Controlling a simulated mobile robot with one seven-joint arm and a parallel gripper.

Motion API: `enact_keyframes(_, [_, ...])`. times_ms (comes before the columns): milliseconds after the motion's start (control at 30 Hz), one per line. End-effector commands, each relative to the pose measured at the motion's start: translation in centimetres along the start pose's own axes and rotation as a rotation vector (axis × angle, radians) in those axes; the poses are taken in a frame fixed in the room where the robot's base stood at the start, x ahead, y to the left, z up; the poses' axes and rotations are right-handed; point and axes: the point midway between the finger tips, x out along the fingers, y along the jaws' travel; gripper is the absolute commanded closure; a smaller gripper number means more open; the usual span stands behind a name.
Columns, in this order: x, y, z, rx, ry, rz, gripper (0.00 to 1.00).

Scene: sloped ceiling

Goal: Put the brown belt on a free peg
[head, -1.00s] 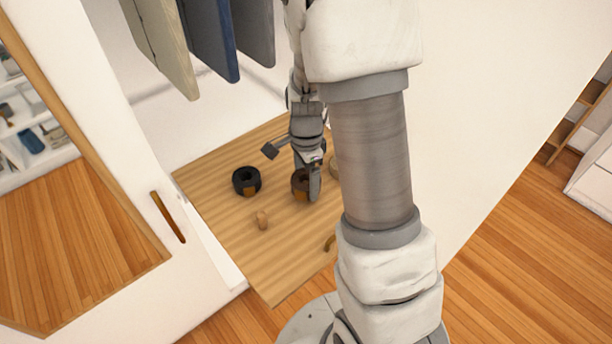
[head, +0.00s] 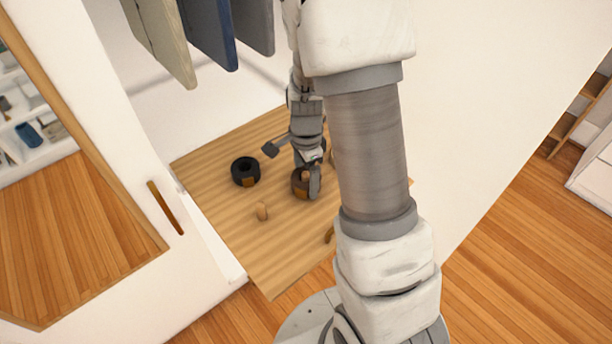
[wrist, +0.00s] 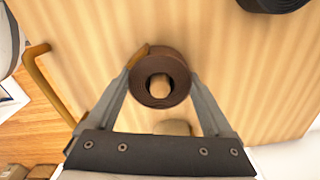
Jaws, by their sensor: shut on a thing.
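The brown belt (wrist: 178,66) is a rolled ring between the fingers of my gripper (wrist: 162,84) in the wrist view, and my gripper is shut on it. A pale wooden peg end (wrist: 158,86) shows in the ring's hole. I cannot tell how far the ring is over that peg. In the head view the brown belt (head: 299,184) sits at my gripper (head: 310,190), over the wooden panel (head: 215,160). A bare peg (head: 262,211) stands on the panel to its lower left. In the wrist view a blurred peg (wrist: 172,127) shows just below the ring.
A black rolled belt (head: 245,172) is on the panel left of my gripper. A curved brass handle (wrist: 44,80) is at the panel's edge. Hanging cloths (head: 207,30) are above, and a white door (head: 110,140) stands at left. My arm hides the panel's right part.

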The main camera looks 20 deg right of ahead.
Motion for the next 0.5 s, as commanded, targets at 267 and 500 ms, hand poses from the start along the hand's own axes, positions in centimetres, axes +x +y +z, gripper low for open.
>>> enact_keyframes(267, [-0.02,-0.02,0.00,0.000,0.000,-0.001,0.00])
enact_keyframes(500, [-0.91,-0.06,0.01,0.000,0.000,-0.002,0.00])
